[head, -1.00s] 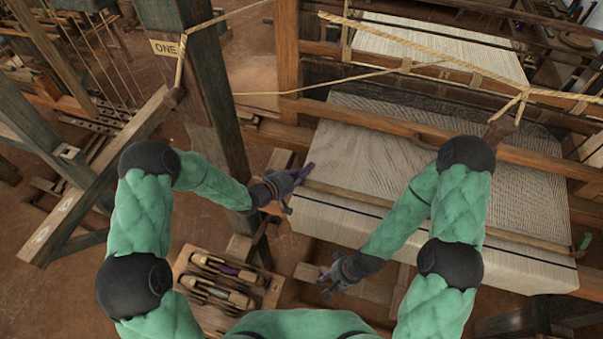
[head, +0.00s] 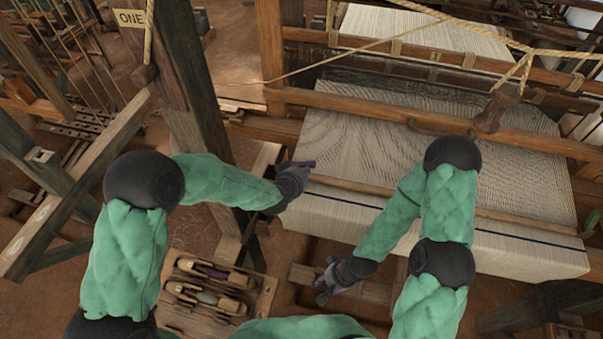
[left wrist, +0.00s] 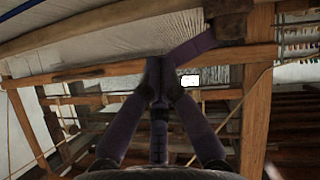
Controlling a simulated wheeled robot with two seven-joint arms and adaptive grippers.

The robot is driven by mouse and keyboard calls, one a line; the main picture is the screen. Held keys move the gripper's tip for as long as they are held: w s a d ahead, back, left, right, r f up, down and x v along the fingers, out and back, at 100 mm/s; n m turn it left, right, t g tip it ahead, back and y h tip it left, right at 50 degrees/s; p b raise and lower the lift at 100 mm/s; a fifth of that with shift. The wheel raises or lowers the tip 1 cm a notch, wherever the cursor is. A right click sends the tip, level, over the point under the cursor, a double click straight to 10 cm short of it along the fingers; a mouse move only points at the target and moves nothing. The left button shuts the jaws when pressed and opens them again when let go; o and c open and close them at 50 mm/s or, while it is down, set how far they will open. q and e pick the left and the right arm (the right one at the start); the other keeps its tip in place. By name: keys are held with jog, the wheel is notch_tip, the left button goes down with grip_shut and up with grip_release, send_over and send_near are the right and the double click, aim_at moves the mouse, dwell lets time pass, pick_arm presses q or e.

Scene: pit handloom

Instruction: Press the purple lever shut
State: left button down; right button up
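The purple lever (head: 299,163) is a short bar by the left end of the cloth beam, at the tips of my left gripper (head: 293,178). In the left wrist view, the purple lever (left wrist: 196,46) slants from a dark wooden block down to my left gripper (left wrist: 160,72). Its dark fingers come together at the lever's lower end. They seem to touch it, but I cannot tell whether they grip it. My right gripper (head: 322,288) is low in front of the loom, empty, with its fingers apart.
White striped cloth (head: 430,240) covers the beam right of the lever. A dark post (head: 190,110) with a "ONE" sign stands to the left. A wooden tray (head: 258,292) of shuttles is below. A rope with a wooden peg (head: 497,110) hangs at right.

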pick_arm(q)
jog(key=shift+d+f, duration=0.2)
jog(key=shift+f, duration=0.15)
jog(key=shift+s+d+f+b, duration=0.15)
jog(key=shift+f+b, duration=0.45)
jog(key=shift+b, duration=0.6)
